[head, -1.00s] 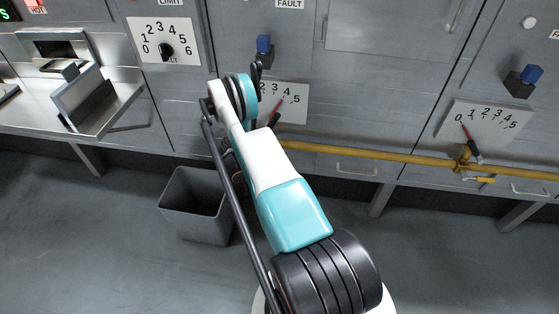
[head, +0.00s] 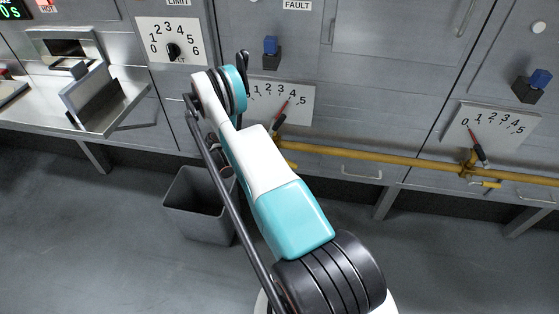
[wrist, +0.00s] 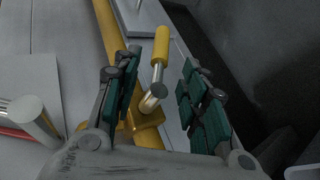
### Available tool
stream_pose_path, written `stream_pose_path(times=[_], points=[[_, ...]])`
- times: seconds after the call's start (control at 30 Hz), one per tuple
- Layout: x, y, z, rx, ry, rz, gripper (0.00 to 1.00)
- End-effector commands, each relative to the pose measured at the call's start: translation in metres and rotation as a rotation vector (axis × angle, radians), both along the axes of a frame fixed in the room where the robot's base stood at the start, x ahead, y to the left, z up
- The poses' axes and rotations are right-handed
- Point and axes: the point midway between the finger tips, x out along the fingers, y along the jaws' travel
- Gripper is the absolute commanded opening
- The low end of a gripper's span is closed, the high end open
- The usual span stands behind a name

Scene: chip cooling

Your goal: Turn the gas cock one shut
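The gas cock's silver stem and yellow-capped handle (wrist: 160,48) show in the wrist view, on a yellow fitting of the pipe. My gripper (wrist: 164,98) is open. Its two dark green padded fingers stand on either side of the cock, with a gap to the right finger; I cannot tell whether the left finger touches it. The handle points away along the pipe, past the fingertips. In the head view my arm hides my gripper and most of this cock. The dial (head: 300,112) above has its red pointer near 4.
A yellow gas pipe (head: 370,156) runs along the grey cabinet front. A second cock (head: 487,183) sits at right under another dial (head: 512,132). A grey bin (head: 203,208) stands on the floor behind my arm. A metal chute (head: 95,100) juts out at left.

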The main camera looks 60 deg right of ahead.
Motion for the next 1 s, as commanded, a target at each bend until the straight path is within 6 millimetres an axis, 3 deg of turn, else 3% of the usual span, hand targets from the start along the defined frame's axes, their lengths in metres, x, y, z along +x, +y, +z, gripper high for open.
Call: stream_pose_path(times=[0.27, 0.73, 1.0], points=[[0.020, 0.022, 0.019, 0.000, 0.000, 0.001, 0.40], [0.025, 0.026, 0.025, 0.004, -0.003, 0.006, 0.40], [0.057, 0.041, 0.076, 0.064, -0.055, 0.093, 0.40]])
